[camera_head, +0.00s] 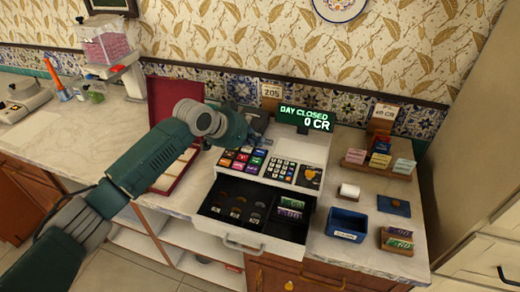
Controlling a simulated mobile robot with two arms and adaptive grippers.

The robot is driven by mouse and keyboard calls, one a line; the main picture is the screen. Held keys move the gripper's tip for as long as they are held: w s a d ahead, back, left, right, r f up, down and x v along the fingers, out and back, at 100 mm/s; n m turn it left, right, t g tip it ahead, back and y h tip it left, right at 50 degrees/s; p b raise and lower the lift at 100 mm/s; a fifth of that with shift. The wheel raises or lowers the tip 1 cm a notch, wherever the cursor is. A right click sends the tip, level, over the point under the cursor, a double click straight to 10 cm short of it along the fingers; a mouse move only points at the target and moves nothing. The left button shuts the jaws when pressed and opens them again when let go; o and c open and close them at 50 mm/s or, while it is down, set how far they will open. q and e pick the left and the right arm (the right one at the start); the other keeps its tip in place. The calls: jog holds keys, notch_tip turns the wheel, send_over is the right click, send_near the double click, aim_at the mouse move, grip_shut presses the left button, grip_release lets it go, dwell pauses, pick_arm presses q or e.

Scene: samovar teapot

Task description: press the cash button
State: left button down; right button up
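The cash register (306,150) stands on the counter, with its display (306,119) reading "DAY CLOSED 0 CR". Its sloped top has a block of coloured keys (243,161) on the left, a number pad (280,171) in the middle and a panel with an orange mark (309,177) on the right. The key labels are too small to read, so I cannot tell which is the cash button. The cash drawer (228,237) is open, with coins and notes inside. My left gripper (256,130) is behind the upper left of the coloured keys; its fingers are mostly hidden. My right gripper is out of view.
An open dark red case (181,172) lies left of the register, under my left arm. On the right are a paper roll (348,192), a blue box (346,224), note holders (397,241) and a card rack (380,160). The drawer sticks out over the counter's front.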

aim_at(257, 152)
pick_arm(q)
notch_tip(257, 152, up, 4)
jog(key=p, duration=0.3)
dwell(0.3)
dwell(0.4)
